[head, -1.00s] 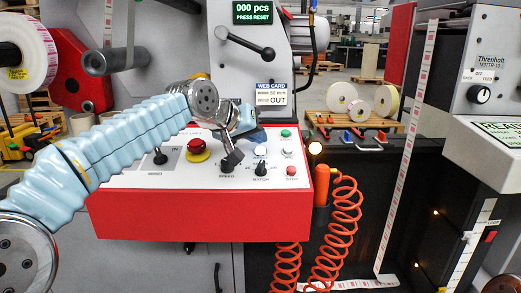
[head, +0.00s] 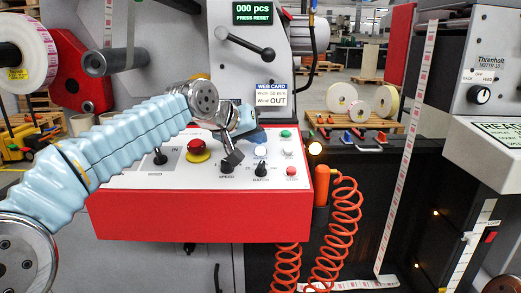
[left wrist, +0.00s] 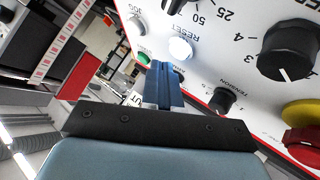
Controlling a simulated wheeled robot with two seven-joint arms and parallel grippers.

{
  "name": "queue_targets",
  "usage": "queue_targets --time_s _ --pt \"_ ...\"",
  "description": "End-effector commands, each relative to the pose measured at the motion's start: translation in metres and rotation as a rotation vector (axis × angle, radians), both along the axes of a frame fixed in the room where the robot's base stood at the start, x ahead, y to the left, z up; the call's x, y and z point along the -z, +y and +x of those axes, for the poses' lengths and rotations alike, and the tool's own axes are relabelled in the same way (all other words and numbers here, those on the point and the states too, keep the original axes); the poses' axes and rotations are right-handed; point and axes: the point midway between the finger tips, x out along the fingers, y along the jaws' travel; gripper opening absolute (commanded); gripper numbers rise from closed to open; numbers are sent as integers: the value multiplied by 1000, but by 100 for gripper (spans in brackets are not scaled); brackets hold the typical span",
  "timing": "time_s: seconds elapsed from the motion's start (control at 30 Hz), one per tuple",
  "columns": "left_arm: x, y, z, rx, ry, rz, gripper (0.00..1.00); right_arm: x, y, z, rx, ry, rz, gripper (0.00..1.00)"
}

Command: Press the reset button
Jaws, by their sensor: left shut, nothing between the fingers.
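The reset button is a white round button (head: 261,150) on the sloped white top of the red control box (head: 200,215). In the left wrist view the reset button (left wrist: 180,48) has the label RESET beside it. My left gripper (head: 255,136) is over the panel, just behind the button in the head view. In the left wrist view its blue fingers (left wrist: 163,72) are shut and empty, with their tips close to the white button. I cannot tell whether they touch. My right gripper is out of view.
A green button (head: 286,133), a red button (head: 291,171), black knobs and a red emergency stop (head: 197,147) on yellow are close by on the panel. Above, a display (head: 252,13) reads "000 pcs PRESS RESET". A crank handle (head: 245,43) juts out behind my gripper.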

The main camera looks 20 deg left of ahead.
Motion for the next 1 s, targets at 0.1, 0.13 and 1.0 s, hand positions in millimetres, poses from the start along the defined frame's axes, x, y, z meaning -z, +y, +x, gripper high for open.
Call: queue_targets --time_s 0.1,0.13,1.0 --pt "0 0 0 0 0 0 0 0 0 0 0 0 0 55" --pt "0 0 0 0 0 0 0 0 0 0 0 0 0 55" --pt "8 1 2 0 0 0 0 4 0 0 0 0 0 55"
